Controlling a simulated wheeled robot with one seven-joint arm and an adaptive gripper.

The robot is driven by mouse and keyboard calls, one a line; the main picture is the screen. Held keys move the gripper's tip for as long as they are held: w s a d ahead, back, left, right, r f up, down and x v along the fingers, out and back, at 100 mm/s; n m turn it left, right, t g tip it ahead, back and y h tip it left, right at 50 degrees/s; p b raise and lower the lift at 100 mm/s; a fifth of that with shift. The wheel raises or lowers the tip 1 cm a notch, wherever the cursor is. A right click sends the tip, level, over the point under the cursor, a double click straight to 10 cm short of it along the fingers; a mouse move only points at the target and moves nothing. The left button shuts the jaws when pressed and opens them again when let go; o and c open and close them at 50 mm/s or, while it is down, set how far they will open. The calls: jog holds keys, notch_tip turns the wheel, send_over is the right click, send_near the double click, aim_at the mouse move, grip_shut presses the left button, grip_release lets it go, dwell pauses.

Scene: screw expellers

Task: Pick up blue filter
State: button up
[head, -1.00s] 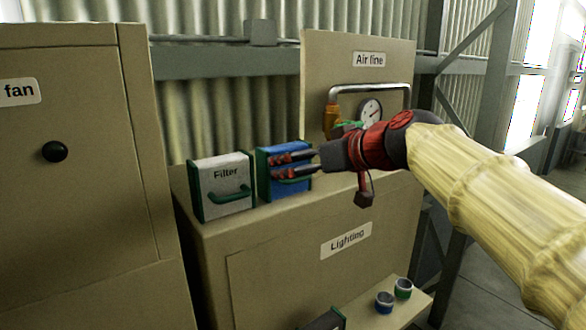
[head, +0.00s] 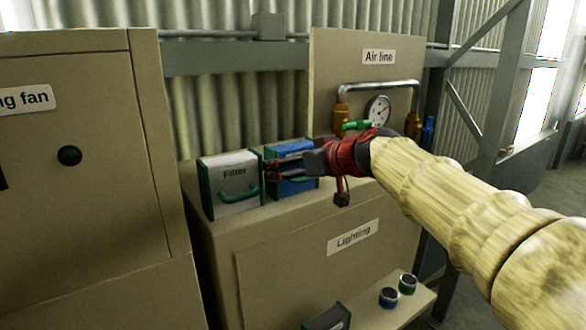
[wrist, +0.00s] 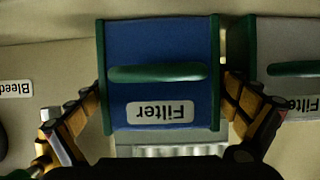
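The blue filter (head: 292,172) stands upright on top of the tan cabinet, with green side edges and a green handle on its front. It also shows upside down in the wrist view (wrist: 160,55), with its label toward the bottom. My gripper (head: 272,171) is in front of it in the head view and covers part of its face. In the wrist view my gripper (wrist: 163,87) is spread wide, one finger at each side of the blue filter. The fingertips are very close to its green edges; firm contact cannot be told.
A grey-white filter (head: 231,184) with green edges stands close to the left of the blue one. Behind is the Air line panel with pipe and gauge (head: 378,109). Two small round knobs (head: 397,290) sit on a ledge at lower right. A tall tan cabinet (head: 95,200) is on the left.

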jog(key=shift+w, duration=0.1)
jog(key=c, duration=0.9)
jog(key=shift+r, duration=0.1)
